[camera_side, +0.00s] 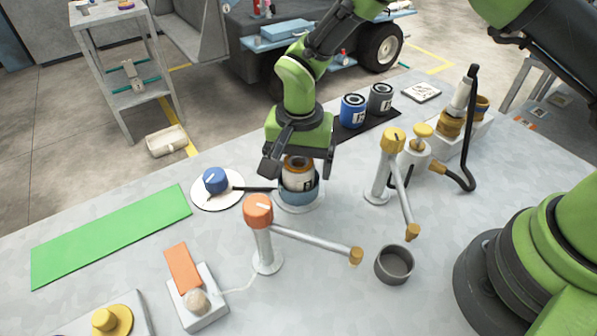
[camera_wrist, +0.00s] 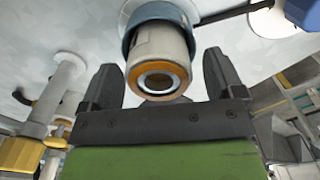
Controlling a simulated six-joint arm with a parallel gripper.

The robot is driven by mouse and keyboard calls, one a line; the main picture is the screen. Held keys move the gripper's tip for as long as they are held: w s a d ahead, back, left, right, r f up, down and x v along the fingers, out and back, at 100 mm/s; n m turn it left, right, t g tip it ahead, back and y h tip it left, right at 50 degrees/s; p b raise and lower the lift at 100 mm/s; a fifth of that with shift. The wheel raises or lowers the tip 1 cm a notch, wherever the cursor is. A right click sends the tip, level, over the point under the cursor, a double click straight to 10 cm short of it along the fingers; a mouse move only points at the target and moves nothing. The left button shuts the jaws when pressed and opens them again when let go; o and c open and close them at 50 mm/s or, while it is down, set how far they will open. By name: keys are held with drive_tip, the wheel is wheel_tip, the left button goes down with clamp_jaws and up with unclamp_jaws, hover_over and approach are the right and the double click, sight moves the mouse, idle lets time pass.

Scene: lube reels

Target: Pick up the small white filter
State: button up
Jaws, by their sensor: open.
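The small white filter (camera_side: 297,175) has an orange top ring and stands upright in a blue round holder (camera_side: 298,194) near the middle of the table. The filter (camera_wrist: 157,55) and the blue holder (camera_wrist: 132,35) also show in the wrist view. My gripper (camera_side: 299,170) is open above the holder, with its fingers on either side of the filter's upper part. In the wrist view my gripper (camera_wrist: 162,85) has a finger at each side of the filter, with gaps visible. The filter's far side is hidden.
An orange-topped post with an arm (camera_side: 262,225) stands in front, and a yellow-topped post (camera_side: 384,170) stands right. A blue knob (camera_side: 215,180) is left. Blue (camera_side: 353,111) and grey (camera_side: 381,97) filters stand behind. The green mat (camera_side: 110,235) is bare.

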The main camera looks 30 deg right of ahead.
drive_tip(key=c, duration=1.1)
drive_tip(key=shift+c, duration=0.2)
drive_tip(key=shift+r, duration=0.1)
